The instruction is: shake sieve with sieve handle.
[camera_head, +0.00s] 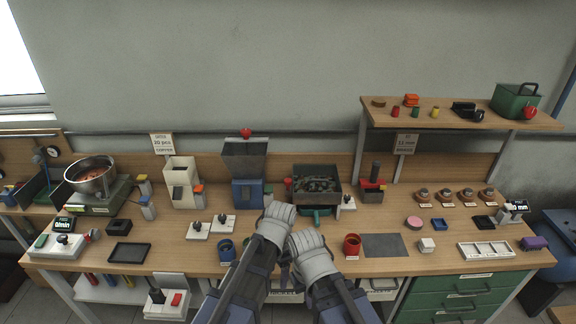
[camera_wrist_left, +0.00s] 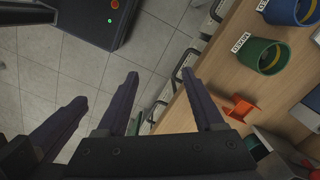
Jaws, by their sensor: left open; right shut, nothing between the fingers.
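The sieve (camera_head: 336,202) looks like a dark square box holding dark lumps, near the middle of the table. A green handle-like part (camera_head: 317,212) shows at its front, just beyond my arms. In the left wrist view, my left gripper (camera_wrist_left: 160,73) has its two dark fingers spread, with nothing between them, in front of the table edge. A dark piece at the left of that view seems to be my right gripper (camera_wrist_left: 62,122), shut and empty. In the head view my forearms hide most of both grippers. Neither gripper touches the sieve.
A blue cup (camera_head: 226,250) and a red cup (camera_head: 352,246) stand on either side of my arms. The left wrist view shows a green cup (camera_wrist_left: 264,57) and an orange bracket-like piece (camera_wrist_left: 241,109). A grey hopper machine (camera_head: 246,160) stands left of the sieve. A grey mat (camera_head: 385,245) is bare.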

